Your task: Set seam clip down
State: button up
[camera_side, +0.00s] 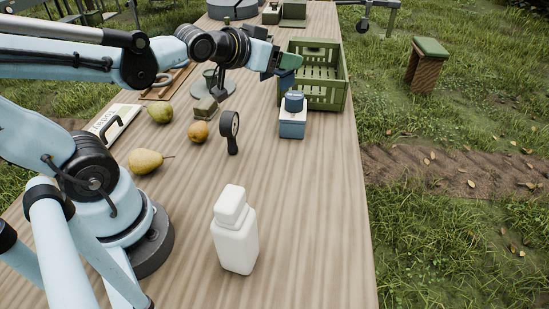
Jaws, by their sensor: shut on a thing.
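My gripper (284,66) reaches over the table at the near left corner of the green slatted crate (343,92). It is shut on a small dark blue piece, which I take to be the seam clip (287,79). The clip is small here and partly hidden by the jaws, so its shape is unclear. It hangs above the tabletop, close to the crate's left wall. I cannot tell whether it touches the crate.
A blue and white box with a dark knob (292,122) stands just in front of the crate. Left are a black round-headed tool (230,130), several pears (147,161) and a small block (205,108). A white bottle (235,240) stands nearer. The right front tabletop (315,215) is clear.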

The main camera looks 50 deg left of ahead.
jog(key=w+a+r+n+y, duration=0.1)
jog(key=w+a+n+y, duration=0.15)
jog(key=w+a, duration=0.6)
jog(key=n+g+y, duration=0.4)
jog(key=n+y, duration=0.1)
send_over(252, 83)
notch_tip(252, 83, down, 14)
jog(key=shift+s+d+f, duration=0.1)
jog(key=shift+d+f, duration=0.05)
jog(key=shift+f, duration=2.5)
jog(key=shift+f, duration=0.15)
jog(key=o, duration=1)
